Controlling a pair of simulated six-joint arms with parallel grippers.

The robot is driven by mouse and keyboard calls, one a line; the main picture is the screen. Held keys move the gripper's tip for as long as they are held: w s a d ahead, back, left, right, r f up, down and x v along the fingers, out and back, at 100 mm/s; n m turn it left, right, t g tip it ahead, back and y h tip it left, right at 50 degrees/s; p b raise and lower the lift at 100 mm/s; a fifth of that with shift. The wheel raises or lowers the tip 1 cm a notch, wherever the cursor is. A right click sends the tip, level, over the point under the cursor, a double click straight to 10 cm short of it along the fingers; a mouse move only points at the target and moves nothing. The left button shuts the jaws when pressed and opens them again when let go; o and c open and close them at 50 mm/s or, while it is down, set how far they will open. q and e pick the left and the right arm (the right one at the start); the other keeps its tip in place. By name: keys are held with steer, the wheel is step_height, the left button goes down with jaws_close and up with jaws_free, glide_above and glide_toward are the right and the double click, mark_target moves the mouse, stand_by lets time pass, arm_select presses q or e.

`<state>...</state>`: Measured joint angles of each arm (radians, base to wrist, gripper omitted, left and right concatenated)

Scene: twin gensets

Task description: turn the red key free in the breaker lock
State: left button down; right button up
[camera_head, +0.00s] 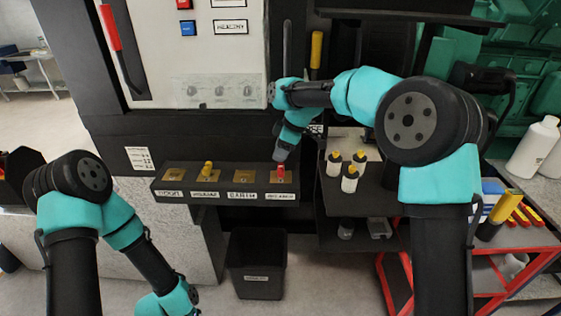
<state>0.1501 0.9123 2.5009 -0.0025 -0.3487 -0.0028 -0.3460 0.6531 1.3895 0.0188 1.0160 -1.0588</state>
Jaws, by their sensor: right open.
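The red key (281,172) stands upright in the rightmost brass lock of the black key shelf (229,200), whose label I take as the breaker one. My right gripper (281,160) points down just above the key's head. It is open, but its fingers are small and dark here, and I cannot tell whether they touch the key. My left arm is low at the left, with its gripper out of view below the bottom edge.
A yellow key (207,168) stands in another lock on the shelf. A black bin (257,265) is below. Yellow-capped bottles (349,180) stand just right of the shelf. The cabinet panel (205,65) rises behind, with a red-handled lever (110,28). A red cart (480,300) is at right.

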mark_target(281, 166)
steer(key=m+t, duration=0.1)
steer(key=m, duration=0.1)
steer(key=m+t+h, duration=0.1)
steer(key=m, duration=0.2)
steer(key=shift+m, duration=0.3)
steer(key=m, duration=0.2)
steer(key=m+t+h, duration=0.1)
steer(key=m, duration=0.2)
steer(key=shift+h, duration=0.3)
steer(key=m+h, duration=0.1)
steer(key=m, duration=0.1)
steer(key=s+m, duration=0.1)
steer(key=m, duration=0.1)
steer(key=s+f+m+h, duration=0.1)
steer(key=m, duration=0.1)
steer(key=shift+s+a+m+t+h, duration=0.1)
steer(key=shift+a+m+t+h, duration=0.05)
steer(key=shift+m+t+h, duration=0.2)
steer(key=shift+x, duration=2.75)
steer(key=shift+c, duration=0.5)
jaws_close()
